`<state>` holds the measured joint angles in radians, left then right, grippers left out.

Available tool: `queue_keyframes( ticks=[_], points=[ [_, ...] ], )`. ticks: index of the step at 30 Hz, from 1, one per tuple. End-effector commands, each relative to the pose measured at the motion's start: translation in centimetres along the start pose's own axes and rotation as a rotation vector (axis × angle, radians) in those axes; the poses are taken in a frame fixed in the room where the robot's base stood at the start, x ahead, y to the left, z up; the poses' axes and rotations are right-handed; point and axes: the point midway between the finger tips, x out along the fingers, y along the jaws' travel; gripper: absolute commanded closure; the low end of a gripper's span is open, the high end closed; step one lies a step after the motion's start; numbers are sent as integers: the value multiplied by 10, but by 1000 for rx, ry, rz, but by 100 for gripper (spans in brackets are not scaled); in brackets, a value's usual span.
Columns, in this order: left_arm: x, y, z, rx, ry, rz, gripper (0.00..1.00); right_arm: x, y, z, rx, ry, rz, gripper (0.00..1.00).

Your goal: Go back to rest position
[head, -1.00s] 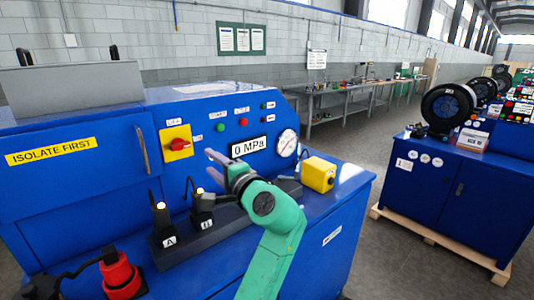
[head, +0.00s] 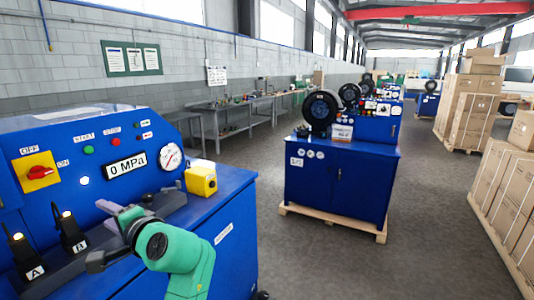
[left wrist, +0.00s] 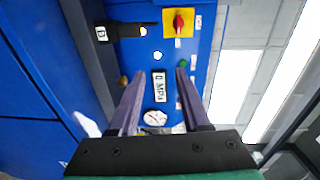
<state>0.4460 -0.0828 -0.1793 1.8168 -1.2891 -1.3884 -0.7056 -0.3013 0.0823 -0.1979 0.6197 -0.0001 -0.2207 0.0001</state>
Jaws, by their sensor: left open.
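My left gripper (head: 112,210) is open and empty in the head view, in front of the blue machine (head: 225,200) at the lower left. Its green arm comes up from the bottom edge. In the left wrist view the two purple fingers of the left gripper (left wrist: 159,75) stand apart with nothing between them. Beyond them are the 0 MPa display (left wrist: 159,90) and the round gauge (left wrist: 154,118). My right gripper is in neither view.
Holders A (head: 24,253) and B (head: 71,233) stand on the machine's ledge, left of my gripper. A yellow box (head: 201,180) sits near the ledge's right end. A second blue machine (head: 340,185) stands on a pallet. Grey floor (head: 420,220) lies open between it and stacked cartons (head: 505,180).

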Motion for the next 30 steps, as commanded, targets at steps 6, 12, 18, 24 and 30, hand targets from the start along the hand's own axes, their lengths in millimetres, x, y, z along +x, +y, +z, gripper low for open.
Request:
queue_keyframes(
  ticks=[6, 12, 18, 24, 30],
  points=[
    [7, 58, 10, -66, 49, 151, 52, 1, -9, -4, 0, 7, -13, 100],
    [3, 137, 29, -167, 97, 381, 52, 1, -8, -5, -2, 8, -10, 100],
    [-25, 225, 58, -286, 111, 686, 52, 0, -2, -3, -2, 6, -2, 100],
    [-74, 291, 92, -383, 75, 988, 52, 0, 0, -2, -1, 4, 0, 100],
    [-128, 330, 122, -444, 6, 1246, 52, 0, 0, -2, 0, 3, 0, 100]
  ],
)
